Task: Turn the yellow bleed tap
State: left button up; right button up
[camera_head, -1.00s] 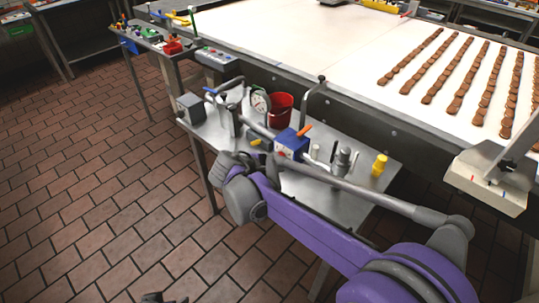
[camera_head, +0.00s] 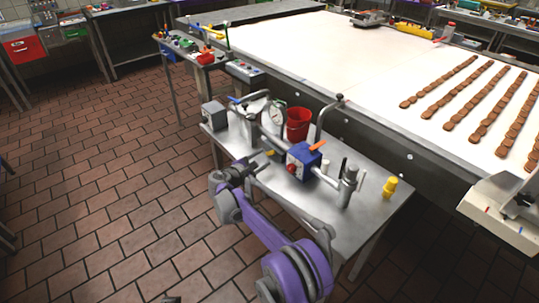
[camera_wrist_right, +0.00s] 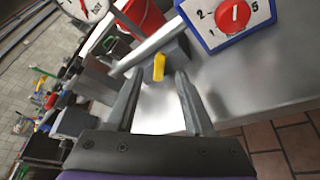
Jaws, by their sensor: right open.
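The yellow bleed tap (camera_wrist_right: 159,67) is a small yellow lever on a grey metal block in the right wrist view. It is a small yellow spot beside the pipework in the head view (camera_head: 269,153). My right gripper (camera_wrist_right: 160,76) is open, its two fingers pointing toward the tap. The tap shows between the fingertips, and I see no contact. In the head view my right gripper (camera_head: 257,162) is at the front edge of the steel table, close to the tap. A dark piece at the bottom edge, perhaps my left gripper (camera_head: 172,299), barely shows.
The steel table (camera_head: 375,215) carries a blue box with a red dial (camera_head: 300,160), a pressure gauge (camera_head: 278,114), a red bucket (camera_head: 298,122) and a yellow fitting (camera_head: 390,187). A white conveyor (camera_head: 300,50) runs behind. Brick floor in front is open.

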aim_at(272, 153)
jog(key=x, duration=0.5)
jog(key=shift+d, duration=0.1)
grip_shut()
